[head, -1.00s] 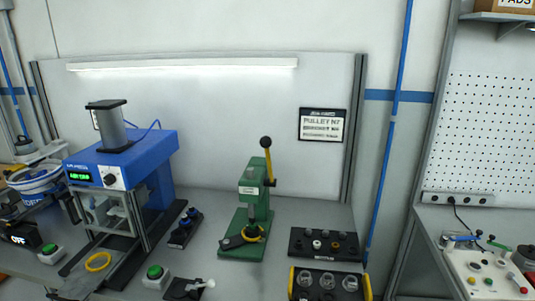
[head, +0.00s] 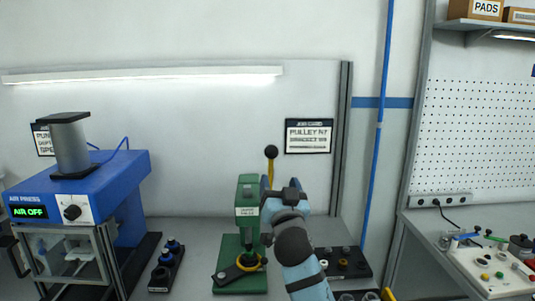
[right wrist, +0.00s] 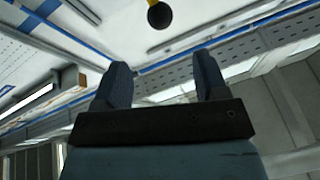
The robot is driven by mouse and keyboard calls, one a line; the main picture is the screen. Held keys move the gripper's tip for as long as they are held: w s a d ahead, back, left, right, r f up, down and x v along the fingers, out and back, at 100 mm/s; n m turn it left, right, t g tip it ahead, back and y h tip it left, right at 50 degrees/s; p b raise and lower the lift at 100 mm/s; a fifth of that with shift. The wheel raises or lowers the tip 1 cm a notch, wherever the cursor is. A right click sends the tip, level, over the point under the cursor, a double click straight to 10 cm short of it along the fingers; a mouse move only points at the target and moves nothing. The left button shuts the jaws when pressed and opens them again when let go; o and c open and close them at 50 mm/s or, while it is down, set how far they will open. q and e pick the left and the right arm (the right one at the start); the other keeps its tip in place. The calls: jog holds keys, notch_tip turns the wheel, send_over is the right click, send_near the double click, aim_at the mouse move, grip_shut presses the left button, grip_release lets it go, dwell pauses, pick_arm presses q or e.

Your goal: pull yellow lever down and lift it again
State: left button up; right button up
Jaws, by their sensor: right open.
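The yellow lever (head: 270,168) stands upright on the right side of the green press (head: 247,204), with a round black knob (head: 271,151) on top. My right gripper (head: 283,190) is beside the lever, just right of it and lower than the knob, partly covering its lower part. In the right wrist view its two fingers (right wrist: 162,70) are spread apart with nothing between them. The knob (right wrist: 159,15) shows beyond the fingertips there, at the top edge. My left gripper is out of view.
A blue air press (head: 75,180) reading "AIR OFF" stands at left. A black tray of small parts (head: 345,262) lies right of my right arm. A control panel (head: 495,268) sits on the right-hand bench.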

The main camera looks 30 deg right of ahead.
aim_at(273, 156)
jog(key=p+x, duration=0.2)
jog(key=x, duration=0.9)
jog(key=shift+w, duration=0.15)
jog(key=shift+p+x, duration=0.3)
jog(key=shift+x, duration=0.5)
jog(key=shift+c, duration=0.2)
